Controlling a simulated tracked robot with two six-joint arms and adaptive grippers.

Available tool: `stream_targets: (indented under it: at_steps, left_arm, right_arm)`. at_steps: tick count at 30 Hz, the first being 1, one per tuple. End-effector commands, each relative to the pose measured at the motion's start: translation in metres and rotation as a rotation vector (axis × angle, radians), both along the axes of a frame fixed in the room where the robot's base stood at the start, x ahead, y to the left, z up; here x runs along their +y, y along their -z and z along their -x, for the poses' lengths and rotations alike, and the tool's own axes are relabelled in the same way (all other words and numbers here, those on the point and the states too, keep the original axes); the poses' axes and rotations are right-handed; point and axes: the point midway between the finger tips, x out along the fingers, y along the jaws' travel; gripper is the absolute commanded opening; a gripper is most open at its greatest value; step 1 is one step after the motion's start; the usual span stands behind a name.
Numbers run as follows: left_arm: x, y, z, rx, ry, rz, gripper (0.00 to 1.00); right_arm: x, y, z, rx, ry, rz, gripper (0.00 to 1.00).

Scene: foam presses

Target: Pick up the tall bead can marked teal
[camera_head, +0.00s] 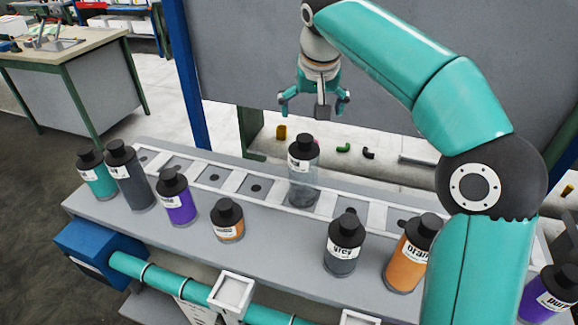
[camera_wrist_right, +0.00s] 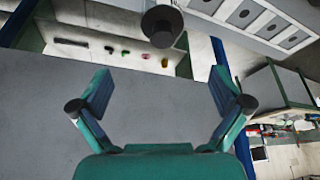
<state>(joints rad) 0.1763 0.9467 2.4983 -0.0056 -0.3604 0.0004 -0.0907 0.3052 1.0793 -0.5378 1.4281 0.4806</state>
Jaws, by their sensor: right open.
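A teal can (camera_head: 97,175) with a black lid stands upright at the far left of the bench, beside a taller dark grey can (camera_head: 131,178); its label is too small to read. My right gripper (camera_head: 314,103) is open and empty, above and behind a clear, nearly see-through can (camera_head: 303,182) standing in the slotted rack. In the right wrist view the open fingers (camera_wrist_right: 160,100) frame the grey panel, with a black can lid (camera_wrist_right: 162,27) beyond them. My left gripper is not in view.
The slotted rack (camera_head: 210,178) runs along the bench. A purple can (camera_head: 175,200), a short orange can (camera_head: 228,224), a grey can (camera_head: 342,250), an orange can (camera_head: 408,258) and another purple can (camera_head: 545,298) stand along the front. A grey panel (camera_head: 250,60) rises behind.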

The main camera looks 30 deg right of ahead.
Motion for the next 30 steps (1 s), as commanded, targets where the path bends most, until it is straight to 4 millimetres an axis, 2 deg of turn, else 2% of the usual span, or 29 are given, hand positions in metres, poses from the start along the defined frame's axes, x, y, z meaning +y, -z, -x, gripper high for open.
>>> stream_targets:
  at_steps: [5,18,30]
  left_arm:
    - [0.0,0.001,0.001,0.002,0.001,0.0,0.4]
    - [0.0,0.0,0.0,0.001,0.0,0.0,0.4]
    - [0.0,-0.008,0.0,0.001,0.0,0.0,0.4]
  right_arm:
    - [0.002,0.011,-0.006,0.002,-0.007,0.001,1.0]
    - [-0.019,0.091,-0.032,0.004,0.005,0.001,1.0]
    - [-0.029,0.12,-0.041,0.004,0.009,0.0,1.0]
